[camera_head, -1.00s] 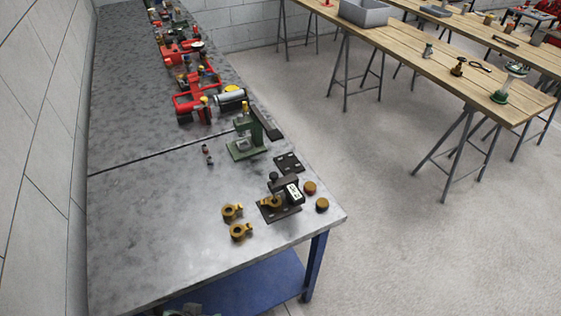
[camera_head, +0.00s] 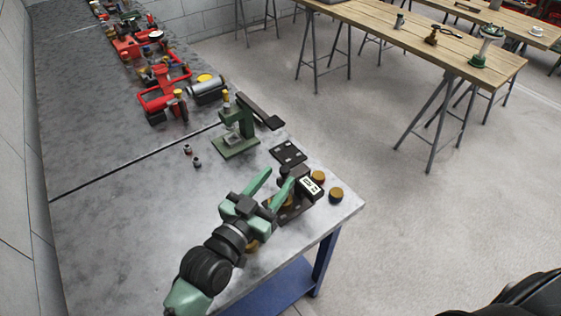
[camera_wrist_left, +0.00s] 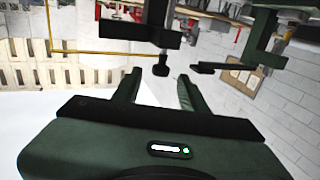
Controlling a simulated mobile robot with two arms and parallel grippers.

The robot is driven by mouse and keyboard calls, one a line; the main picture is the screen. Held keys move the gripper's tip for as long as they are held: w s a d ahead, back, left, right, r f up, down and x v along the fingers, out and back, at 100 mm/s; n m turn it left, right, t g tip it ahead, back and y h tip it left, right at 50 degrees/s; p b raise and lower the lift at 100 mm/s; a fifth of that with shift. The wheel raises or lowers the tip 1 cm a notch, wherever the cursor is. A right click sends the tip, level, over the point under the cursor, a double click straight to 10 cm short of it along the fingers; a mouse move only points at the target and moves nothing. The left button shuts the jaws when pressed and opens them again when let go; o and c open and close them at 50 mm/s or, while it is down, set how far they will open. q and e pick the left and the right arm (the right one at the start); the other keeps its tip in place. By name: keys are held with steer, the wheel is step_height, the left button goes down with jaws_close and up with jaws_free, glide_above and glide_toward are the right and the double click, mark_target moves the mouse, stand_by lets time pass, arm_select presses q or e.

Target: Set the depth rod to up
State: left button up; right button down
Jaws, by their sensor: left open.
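A dark gauge stand with a small white display (camera_head: 312,186) stands near the front right corner of the metal bench. A black knob (camera_head: 284,171) shows at the stand's top left. In the left wrist view a black knob on a short stem (camera_wrist_left: 161,68) lies just beyond the gap between my fingers. I cannot tell for sure which part is the depth rod. My left gripper (camera_head: 278,179) is open and empty, its fingers beside the stand; its fingers also show in the wrist view (camera_wrist_left: 159,80). My arm hides the stand's left part. My right gripper is not in view.
A green press (camera_head: 236,135) and a dark plate with holes (camera_head: 288,152) stand behind the gauge stand. Two brass-coloured round pieces (camera_head: 336,194) lie to its right near the bench edge. Red pump parts (camera_head: 163,92) lie farther back.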

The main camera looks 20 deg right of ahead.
mark_target(285, 169)
arm_select(q)
steer(key=p+x, duration=0.1)
steer(key=x, duration=0.3)
steer(key=shift+d+r, duration=0.15)
steer(key=shift+r, duration=0.05)
steer(key=x, duration=0.3)
steer(key=shift+w+f, duration=0.1)
steer(key=shift+f, duration=0.05)
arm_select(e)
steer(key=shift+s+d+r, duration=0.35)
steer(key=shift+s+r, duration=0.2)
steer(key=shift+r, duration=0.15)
arm_select(q)
jaws_close()
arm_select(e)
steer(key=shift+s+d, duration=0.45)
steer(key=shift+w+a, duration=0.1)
